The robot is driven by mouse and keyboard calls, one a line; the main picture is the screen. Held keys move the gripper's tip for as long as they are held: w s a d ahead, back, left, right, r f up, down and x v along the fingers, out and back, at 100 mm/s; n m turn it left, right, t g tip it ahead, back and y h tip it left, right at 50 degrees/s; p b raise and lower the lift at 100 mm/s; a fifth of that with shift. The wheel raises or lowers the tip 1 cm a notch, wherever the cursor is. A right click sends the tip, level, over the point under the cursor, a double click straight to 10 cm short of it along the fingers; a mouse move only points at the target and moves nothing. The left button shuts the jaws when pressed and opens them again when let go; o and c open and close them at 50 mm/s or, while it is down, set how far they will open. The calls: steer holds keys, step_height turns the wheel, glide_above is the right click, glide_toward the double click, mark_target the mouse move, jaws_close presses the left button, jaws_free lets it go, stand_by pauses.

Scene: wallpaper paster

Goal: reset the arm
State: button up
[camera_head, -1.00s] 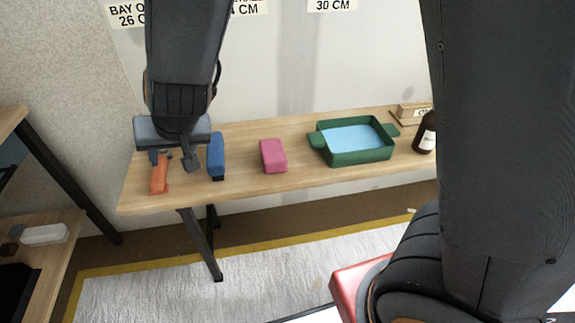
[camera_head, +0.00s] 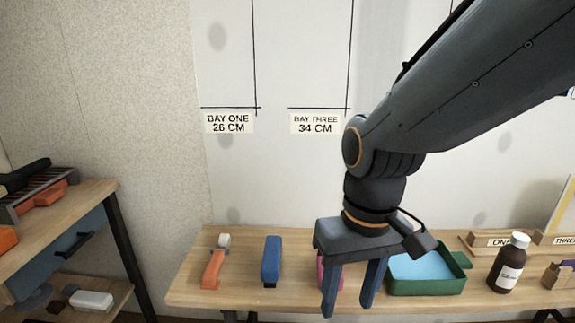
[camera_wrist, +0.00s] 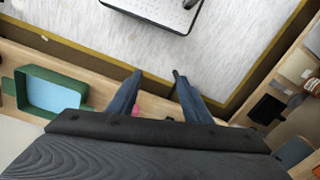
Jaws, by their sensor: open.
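My gripper (camera_head: 349,303) is open and empty in the head view, its two blue-grey fingers pointing down in front of the table. Its fingers also show in the wrist view (camera_wrist: 155,84), spread apart with nothing between them but floor and the table edge. A pink block (camera_head: 322,268) on the table is mostly hidden behind the gripper. My arm reaches in from the upper right. It hides part of the wall and the left end of the green tray (camera_head: 430,287), which holds light blue liquid.
On the wooden table (camera_head: 198,293) stand an orange-handled tool (camera_head: 213,268), a blue block (camera_head: 271,260) and a brown bottle (camera_head: 507,264). A wooden holder (camera_head: 480,243) is behind. A shelf unit (camera_head: 95,193) stands at the left.

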steer(key=d+r+m+p, duration=0.2)
steer(key=d+r+p, duration=0.5)
steer(key=p, duration=0.8)
steer(key=shift+d+r+h, duration=0.3)
steer(key=shift+d+r, duration=0.05)
steer(key=shift+d, duration=0.3)
